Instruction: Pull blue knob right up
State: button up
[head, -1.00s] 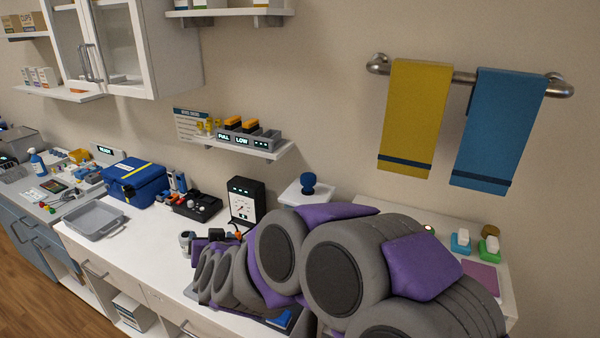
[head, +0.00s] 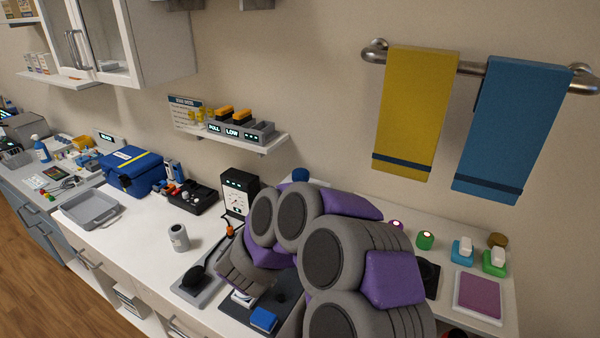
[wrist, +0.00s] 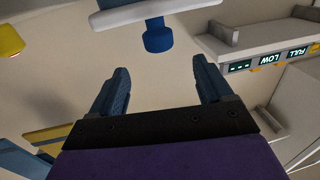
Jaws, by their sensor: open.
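The blue knob (head: 300,174) stands at the back of the white counter near the wall. Its top shows above my arm, and its white base is mostly hidden. In the wrist view, which is upside down, the knob (wrist: 158,38) hangs from its white base (wrist: 150,10) at top centre. My gripper (wrist: 155,80) is open and empty, with its two blue fingers spread. The knob lies beyond the fingertips, roughly midway between them, and is not touched. In the head view my gripper is hidden behind my arm.
A black gauge box (head: 238,195) stands left of the knob. A wall shelf (head: 255,142) with grey bins is above it. Yellow (head: 412,110) and blue (head: 515,125) towels hang on a rail at right. A grey cup (head: 179,238) stands on open counter.

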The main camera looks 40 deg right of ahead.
aim_at(302, 168)
jog(key=b+x, duration=0.2)
jog(key=x, duration=1.1)
jog(key=shift+a+b, duration=0.1)
jog(key=shift+b, duration=0.3)
jog(key=shift+w+d+f, duration=0.1)
jog(key=shift+w+d, duration=0.1)
jog(key=shift+d, duration=0.55)
jog(key=shift+a, duration=0.35)
jog(key=shift+c, duration=1.4)
jog(key=c, duration=1.1)
jog(key=shift+r, duration=0.3)
